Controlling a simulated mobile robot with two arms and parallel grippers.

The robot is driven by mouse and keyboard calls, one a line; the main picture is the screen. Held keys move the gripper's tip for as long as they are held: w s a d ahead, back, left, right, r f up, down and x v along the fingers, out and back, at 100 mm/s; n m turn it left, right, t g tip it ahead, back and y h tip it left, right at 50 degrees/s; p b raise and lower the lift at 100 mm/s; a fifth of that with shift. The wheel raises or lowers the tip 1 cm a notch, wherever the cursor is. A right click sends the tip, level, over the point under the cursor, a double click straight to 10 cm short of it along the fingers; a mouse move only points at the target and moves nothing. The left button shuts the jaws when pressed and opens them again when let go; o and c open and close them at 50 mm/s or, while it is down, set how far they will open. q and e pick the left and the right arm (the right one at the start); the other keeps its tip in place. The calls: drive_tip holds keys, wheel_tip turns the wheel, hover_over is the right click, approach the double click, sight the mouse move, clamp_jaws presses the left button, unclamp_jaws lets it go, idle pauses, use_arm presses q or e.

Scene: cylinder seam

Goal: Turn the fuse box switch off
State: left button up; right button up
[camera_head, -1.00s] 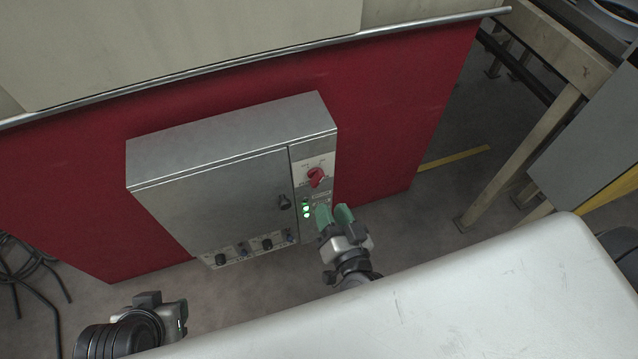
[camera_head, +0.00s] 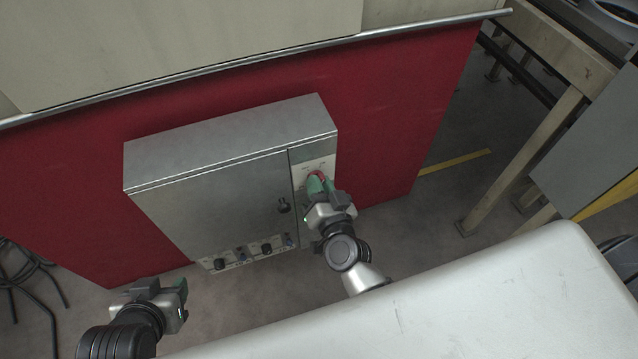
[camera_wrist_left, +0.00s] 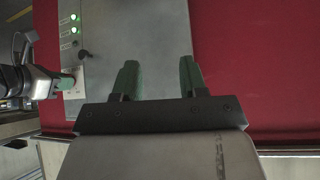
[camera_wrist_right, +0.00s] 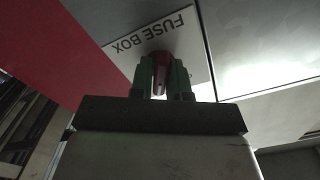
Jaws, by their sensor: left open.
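The grey metal fuse box (camera_head: 210,205) is mounted on a red panel. Its red rotary switch (camera_head: 318,176) sits on a white plate at the upper right of its front, mostly hidden by my right gripper (camera_head: 323,184). In the right wrist view the red switch handle (camera_wrist_right: 161,72) stands between the two green fingers of my right gripper (camera_wrist_right: 161,80), which are close against both its sides. The plate reads "FUSE BOX". My left gripper (camera_head: 180,292) is open and empty, low at the left, apart from the box; its spread fingers show in the left wrist view (camera_wrist_left: 160,78).
A black door knob (camera_head: 284,204) and several small dials are on the box front. Green lights (camera_wrist_left: 75,30) are lit beside the switch. My white body surface fills the lower right. Black cables (camera_head: 28,275) lie on the floor at left.

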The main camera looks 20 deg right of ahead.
clamp_jaws()
use_arm(q)
drive_tip(key=s+a+g+y+p, duration=0.1)
drive_tip(key=s+a+g+p, duration=0.1)
drive_tip(key=s+g+p, duration=0.4)
drive_tip(key=s+f+p, duration=0.3)
drive_tip(key=f+p, duration=0.1)
drive_tip(key=f, duration=1.8)
drive_tip(key=shift+s+a+f+p, duration=0.15)
drive_tip(key=shift+f+p, duration=0.15)
drive_tip(key=shift+p, duration=0.1)
use_arm(e)
drive_tip(key=shift+n, duration=6.1)
